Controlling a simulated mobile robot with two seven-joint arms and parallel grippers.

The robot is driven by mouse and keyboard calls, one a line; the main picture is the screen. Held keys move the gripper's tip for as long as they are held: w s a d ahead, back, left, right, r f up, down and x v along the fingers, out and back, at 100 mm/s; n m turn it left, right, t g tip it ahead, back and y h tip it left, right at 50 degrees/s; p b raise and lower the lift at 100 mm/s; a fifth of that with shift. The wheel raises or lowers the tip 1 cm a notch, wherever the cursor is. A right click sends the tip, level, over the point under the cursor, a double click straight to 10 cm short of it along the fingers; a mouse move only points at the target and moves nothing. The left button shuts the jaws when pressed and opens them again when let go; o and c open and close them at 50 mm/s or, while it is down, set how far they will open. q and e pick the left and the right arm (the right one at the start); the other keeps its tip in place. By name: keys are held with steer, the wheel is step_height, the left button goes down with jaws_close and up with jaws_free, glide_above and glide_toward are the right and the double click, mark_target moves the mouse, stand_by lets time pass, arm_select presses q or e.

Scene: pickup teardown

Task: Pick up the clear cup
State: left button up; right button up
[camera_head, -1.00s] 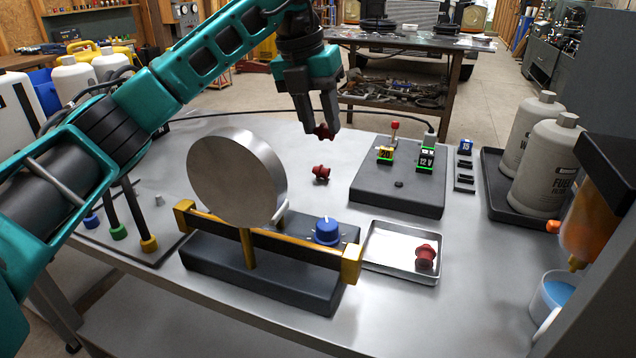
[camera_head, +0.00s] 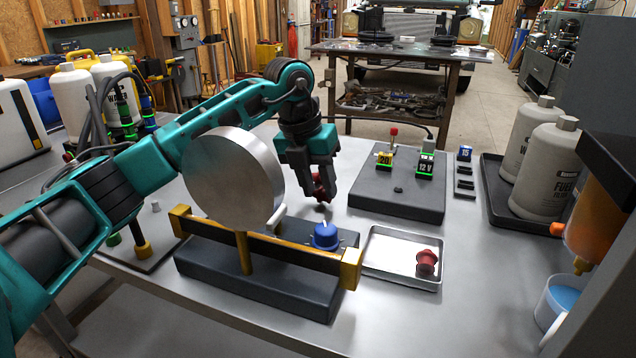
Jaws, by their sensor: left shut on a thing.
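A cup (camera_head: 556,296) with pale, see-through walls and blue content stands at the right edge, below an amber-filled dispenser (camera_head: 590,228). It is partly cut off by a grey panel, and I cannot tell for sure that it is the clear cup. My left gripper (camera_head: 323,202) points down over the middle of the table, far left of the cup. It is shut on a red fitting (camera_head: 319,188), partly hidden by the fingers. My right gripper is not in view.
A steel disc (camera_head: 233,180) stands on a dark base with a yellow-ended bar and blue knob (camera_head: 326,235). A metal tray (camera_head: 385,272) holds another red fitting (camera_head: 427,262). A dark panel (camera_head: 398,195) and grey bottles (camera_head: 545,165) stand behind. Bare table lies right of the tray.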

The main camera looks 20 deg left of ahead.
arm_select(q)
steer(key=shift+f, duration=0.1)
steer(key=o, duration=0.6)
steer(key=shift+c, duration=0.2)
steer(key=o, duration=0.5)
steer(key=shift+c, duration=0.2)
